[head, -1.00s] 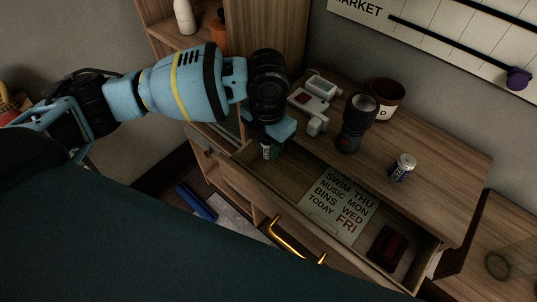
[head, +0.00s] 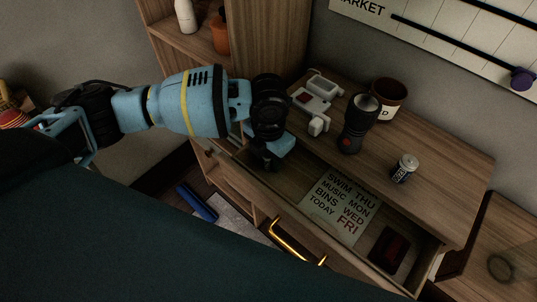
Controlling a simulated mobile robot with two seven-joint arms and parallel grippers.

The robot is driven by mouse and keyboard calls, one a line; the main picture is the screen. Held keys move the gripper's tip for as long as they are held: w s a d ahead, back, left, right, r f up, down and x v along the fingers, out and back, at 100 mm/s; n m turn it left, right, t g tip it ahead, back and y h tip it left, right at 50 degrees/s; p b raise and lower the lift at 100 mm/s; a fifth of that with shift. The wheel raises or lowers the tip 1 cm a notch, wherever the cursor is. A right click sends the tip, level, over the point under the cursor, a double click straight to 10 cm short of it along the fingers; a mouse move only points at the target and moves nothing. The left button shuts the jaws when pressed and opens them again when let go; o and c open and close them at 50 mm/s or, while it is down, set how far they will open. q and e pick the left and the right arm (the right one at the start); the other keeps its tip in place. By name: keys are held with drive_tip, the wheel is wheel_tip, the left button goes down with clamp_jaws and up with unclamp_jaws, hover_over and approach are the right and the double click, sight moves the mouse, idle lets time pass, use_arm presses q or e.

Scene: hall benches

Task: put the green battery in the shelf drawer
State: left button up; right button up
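The open drawer (head: 290,205) sticks out from the front of the wooden shelf unit. My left gripper (head: 268,166) points down into the drawer's left end, over its floor. The green battery does not show now; the gripper and its blue part may hide it. I cannot tell whether the fingers are open or shut. My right gripper is not in view.
In the drawer lie a printed sheet (head: 340,205) and a dark red-black item (head: 387,248). On the unit's top stand a white device (head: 314,105), a black flashlight (head: 355,125), a dark mug (head: 389,97) and a small silver-and-dark cylinder (head: 404,168). A gold handle (head: 297,243) is on the drawer front.

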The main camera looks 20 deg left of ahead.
use_arm(q)
wheel_tip(320, 180, up, 11)
drive_tip(key=shift+r+p, duration=0.2)
drive_tip(key=shift+p, duration=0.3)
drive_tip(key=shift+r, duration=0.5)
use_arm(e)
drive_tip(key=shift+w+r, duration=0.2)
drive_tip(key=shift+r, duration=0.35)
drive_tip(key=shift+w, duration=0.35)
